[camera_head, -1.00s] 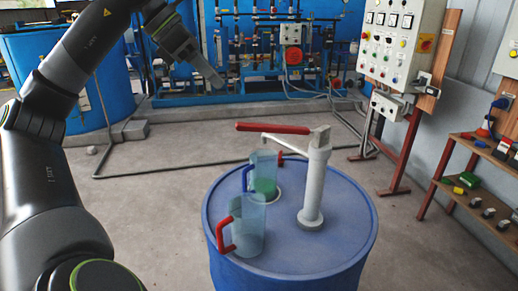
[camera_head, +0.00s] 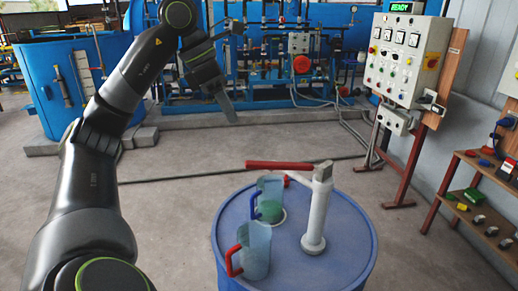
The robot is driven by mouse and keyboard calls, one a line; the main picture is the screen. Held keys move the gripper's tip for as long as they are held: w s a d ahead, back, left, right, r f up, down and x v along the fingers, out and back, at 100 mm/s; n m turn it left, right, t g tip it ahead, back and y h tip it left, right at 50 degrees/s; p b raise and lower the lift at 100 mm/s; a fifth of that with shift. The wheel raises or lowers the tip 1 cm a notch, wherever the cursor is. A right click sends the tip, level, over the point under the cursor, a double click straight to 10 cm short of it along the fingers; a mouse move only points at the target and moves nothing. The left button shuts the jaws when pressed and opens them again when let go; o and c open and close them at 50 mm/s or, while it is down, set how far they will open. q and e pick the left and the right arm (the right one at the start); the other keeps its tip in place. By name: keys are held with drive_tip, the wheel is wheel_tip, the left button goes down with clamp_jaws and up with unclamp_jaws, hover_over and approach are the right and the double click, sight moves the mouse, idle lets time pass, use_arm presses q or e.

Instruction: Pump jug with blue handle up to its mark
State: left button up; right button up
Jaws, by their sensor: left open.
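The clear jug with blue handle (camera_head: 271,188) stands on the lid of the blue drum (camera_head: 345,250), its handle (camera_head: 254,206) facing left. A green patch (camera_head: 270,213) shows at its base; I cannot tell whether it is liquid or a lid marking. No mark on the jug is readable. The white hand pump (camera_head: 316,218) stands to its right, with a red lever (camera_head: 278,166) reaching left above the jug. The lever partly hides the spout. My left gripper (camera_head: 223,105) is open and empty, in the air left of and above the lever. My right gripper is out of view.
A second clear jug with red handle (camera_head: 257,250) stands in front on the lid. A control panel (camera_head: 404,58) and a shelf with small items (camera_head: 470,208) are at the right. Blue pipework and a blue tank (camera_head: 75,85) stand behind. The floor around the drum is open.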

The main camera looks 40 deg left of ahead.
use_arm(q)
drive_tip(key=b, duration=0.3)
approach(257, 162)
drive_tip(key=p+x, duration=0.2)
drive_tip(key=x, duration=0.8)
drive_tip(key=shift+p, duration=0.35)
drive_tip(key=shift+d+f, duration=0.15)
drive_tip(key=shift+f, duration=0.35)
clamp_jaws()
